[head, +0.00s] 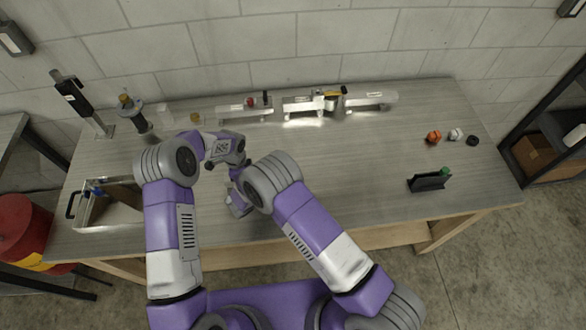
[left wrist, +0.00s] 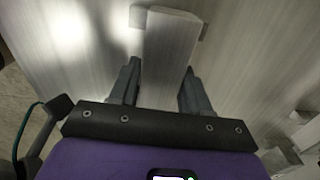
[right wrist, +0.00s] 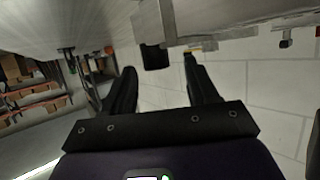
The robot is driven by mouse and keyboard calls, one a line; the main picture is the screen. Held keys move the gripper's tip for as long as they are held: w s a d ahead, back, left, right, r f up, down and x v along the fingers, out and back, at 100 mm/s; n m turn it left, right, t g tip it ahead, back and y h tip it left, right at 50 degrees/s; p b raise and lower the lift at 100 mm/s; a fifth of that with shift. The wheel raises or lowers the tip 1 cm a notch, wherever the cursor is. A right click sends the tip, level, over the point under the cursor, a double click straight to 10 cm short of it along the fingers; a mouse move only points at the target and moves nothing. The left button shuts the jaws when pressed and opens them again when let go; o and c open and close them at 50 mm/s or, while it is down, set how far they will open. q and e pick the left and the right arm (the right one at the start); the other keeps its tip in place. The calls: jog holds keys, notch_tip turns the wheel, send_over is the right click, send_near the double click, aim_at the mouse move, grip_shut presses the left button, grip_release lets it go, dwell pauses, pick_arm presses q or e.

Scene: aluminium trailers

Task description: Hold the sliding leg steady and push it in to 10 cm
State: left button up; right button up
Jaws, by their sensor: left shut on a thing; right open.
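A pale aluminium bar (left wrist: 168,85), apparently the sliding leg, runs between the fingers of my left gripper (left wrist: 160,68) in the left wrist view. That gripper is shut on it. My right gripper (right wrist: 159,64) is open in the right wrist view. A dark block (right wrist: 155,56) beside a metal piece (right wrist: 168,20) shows between and beyond its fingertips; I see no contact. In the head view both hands are low over the table's left-centre part, and my arms hide most of the held part. No readable length scale shows.
On the table (head: 350,150), aluminium assemblies (head: 370,99) stand along the back. A black-topped post (head: 72,92) is at the back left, an open metal tray (head: 85,210) at the left. Small knobs (head: 433,137) and a black holder (head: 430,182) lie right. The centre-right is clear.

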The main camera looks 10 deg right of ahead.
jog(key=v, duration=0.7)
pick_arm(q)
jog(key=o, duration=1.4)
